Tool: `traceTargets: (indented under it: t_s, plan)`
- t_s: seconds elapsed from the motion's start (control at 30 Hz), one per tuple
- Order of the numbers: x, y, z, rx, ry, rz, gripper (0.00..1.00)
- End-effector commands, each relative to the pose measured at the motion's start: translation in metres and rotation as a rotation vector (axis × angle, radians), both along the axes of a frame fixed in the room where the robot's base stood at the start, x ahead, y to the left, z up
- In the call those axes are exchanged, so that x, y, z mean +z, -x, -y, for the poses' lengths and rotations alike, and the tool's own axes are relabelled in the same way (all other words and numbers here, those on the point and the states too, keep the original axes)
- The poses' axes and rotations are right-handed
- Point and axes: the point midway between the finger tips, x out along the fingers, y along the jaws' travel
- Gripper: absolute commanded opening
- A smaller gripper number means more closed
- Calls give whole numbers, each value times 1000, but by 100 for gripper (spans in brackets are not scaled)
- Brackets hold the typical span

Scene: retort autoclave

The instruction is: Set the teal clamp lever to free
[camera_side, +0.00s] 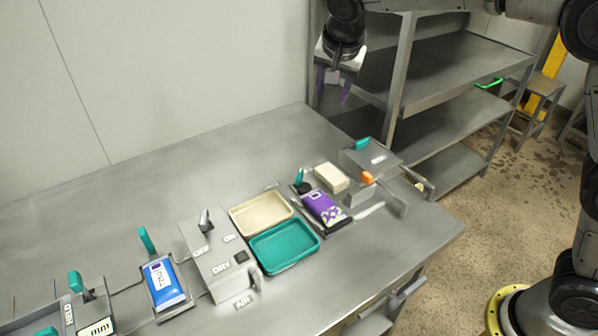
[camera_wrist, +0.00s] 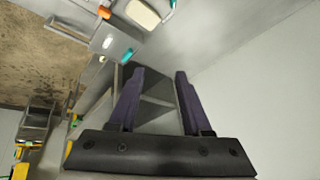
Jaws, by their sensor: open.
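Several teal levers stand on the steel table. In the side view, one (camera_side: 75,282) is on a grey box at the lower left, beside a label that seems to read HELD. Another teal lever (camera_side: 147,240) stands upright behind a blue pouch (camera_side: 164,281). A third (camera_side: 299,178) is behind a purple pouch (camera_side: 324,206). A teal piece (camera_side: 362,144) sits on a grey box at the right; it also shows in the wrist view (camera_wrist: 127,55). I cannot tell which one is the clamp lever. My gripper (camera_side: 334,88) is open and empty, high above the table's back edge, touching nothing.
An orange piece (camera_side: 368,178) is near the right edge. Steel shelving (camera_side: 405,65) stands behind my gripper. The table's back left is clear.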

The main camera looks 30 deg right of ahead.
Motion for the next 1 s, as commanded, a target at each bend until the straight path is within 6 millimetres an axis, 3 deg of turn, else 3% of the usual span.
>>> traceTargets:
  t_s: [0.03, 0.1, 0.2, 0.3, 0.4, 0.57, 1.0]
  plan:
    - [-23, -14, -15, 15, 16, -26, 49]
    - [-48, -27, -32, 40, 37, -55, 49]
    - [-83, -35, -51, 74, 59, -100, 49]
    - [-110, -35, -64, 96, 76, -142, 49]
    - [-125, -32, -70, 109, 86, -167, 49]
    - [-137, -34, -70, 116, 88, -170, 49]
    - [-213, -55, -47, 115, 88, -171, 49]
